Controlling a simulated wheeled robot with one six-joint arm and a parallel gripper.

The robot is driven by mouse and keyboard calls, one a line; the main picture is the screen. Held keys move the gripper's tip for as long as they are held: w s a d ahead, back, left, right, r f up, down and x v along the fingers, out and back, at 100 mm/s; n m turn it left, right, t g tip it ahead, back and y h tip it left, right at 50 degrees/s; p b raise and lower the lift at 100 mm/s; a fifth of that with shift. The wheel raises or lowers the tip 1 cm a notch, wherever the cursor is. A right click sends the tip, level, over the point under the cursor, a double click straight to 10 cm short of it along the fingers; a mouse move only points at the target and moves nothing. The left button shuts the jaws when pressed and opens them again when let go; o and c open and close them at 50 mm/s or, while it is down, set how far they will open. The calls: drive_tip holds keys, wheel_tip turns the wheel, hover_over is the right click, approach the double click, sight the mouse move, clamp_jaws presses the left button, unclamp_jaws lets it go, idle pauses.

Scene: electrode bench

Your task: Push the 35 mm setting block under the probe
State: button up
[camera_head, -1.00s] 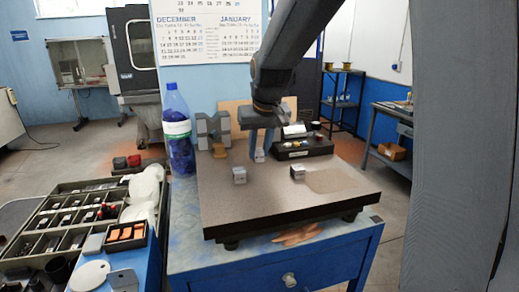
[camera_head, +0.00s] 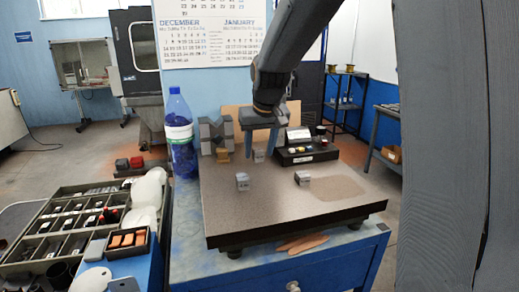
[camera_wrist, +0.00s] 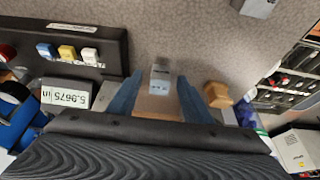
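Three small grey blocks stand on the granite plate (camera_head: 270,215): a front-left one (camera_head: 242,182), a front-right one (camera_head: 302,178) and a rear one (camera_head: 259,155). Their size marks are too small to read, so I cannot tell which is the 35 mm block. My gripper (camera_head: 261,150) is low at the rear of the plate, open. In the wrist view, the rear block (camera_wrist: 160,78) shows between my two blue fingers, with a gap on each side. Another block (camera_wrist: 260,7) is at the top right there. I cannot make out the probe.
A black console (camera_head: 308,153) with coloured buttons stands at the plate's rear right; its readout (camera_wrist: 66,93) shows 5.9675 in. A brass-coloured piece (camera_wrist: 217,95) sits close beside one finger. A blue bottle (camera_head: 181,135) stands left of the plate. The plate's front is clear.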

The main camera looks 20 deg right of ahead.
drive_tip(key=b+v, duration=0.1)
drive_tip(key=v, duration=0.7)
drive_tip(key=shift+b, duration=0.3)
